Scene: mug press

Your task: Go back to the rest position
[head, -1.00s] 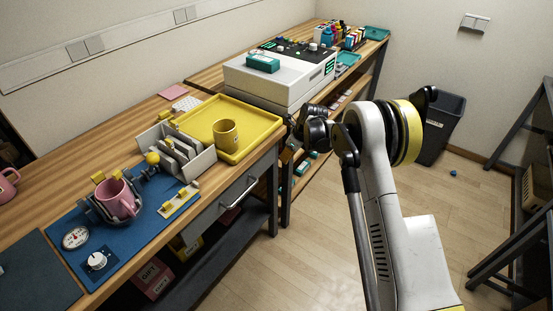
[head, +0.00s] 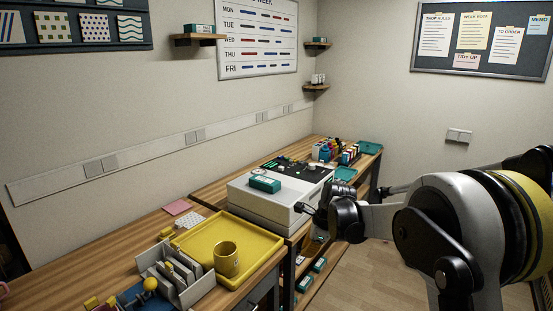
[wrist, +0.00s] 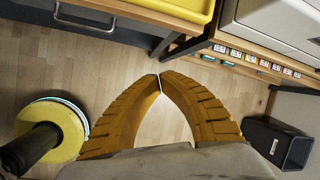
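My gripper (wrist: 159,82) shows in the wrist view with its two orange fingers bowed and their tips meeting. Nothing is held between them, and bare wooden floor shows through the gap. In the head view my arm reaches in from the right, and the dark wrist end (head: 318,207) is beside the white machine, clear of the benches as far as I can see. The fingers themselves are hard to make out there.
A yellow mug (head: 227,260) stands on the yellow tray (head: 262,240) on the near bench. A white machine (head: 258,203) with a teal box on top stands behind. A dark bin (wrist: 282,142) stands on the floor. Open floor lies below my gripper.

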